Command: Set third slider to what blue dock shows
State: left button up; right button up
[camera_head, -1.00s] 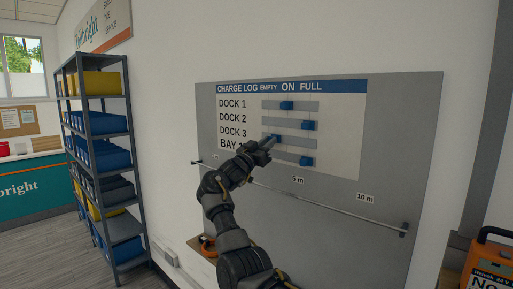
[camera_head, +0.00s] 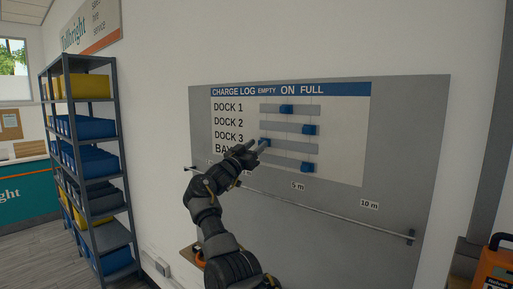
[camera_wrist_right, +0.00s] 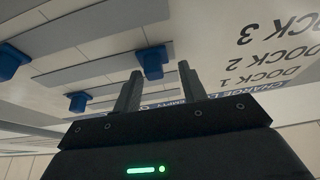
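The charge log board (camera_head: 225,180) hangs on the wall, with rows DOCK 1, DOCK 2, DOCK 3 and a partly hidden BAY row. The third slider (camera_head: 265,142), blue, sits near the EMPTY end of its track. The first slider (camera_head: 287,109) is near ON; the second (camera_head: 310,129) and the fourth (camera_head: 307,167) are toward FULL. My right gripper (camera_head: 257,147) is at the third slider. In the right wrist view its fingers are apart, with the third slider (camera_wrist_right: 153,62) between and beyond them; contact is unclear. No blue dock and no left gripper are in view.
A metal rod (camera_head: 330,215) runs along the board's lower part. A shelf rack (camera_head: 112,150) with blue and yellow bins stands at left. An orange case (camera_head: 495,268) is at the lower right. The floor before the rack is clear.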

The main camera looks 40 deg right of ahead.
jog(key=shift+s, duration=0.1)
pick_arm(q)
jog(key=shift+f+b, duration=2.7)
pick_arm(e)
jog(key=v, duration=1.1)
jog(key=shift+d, duration=0.1)
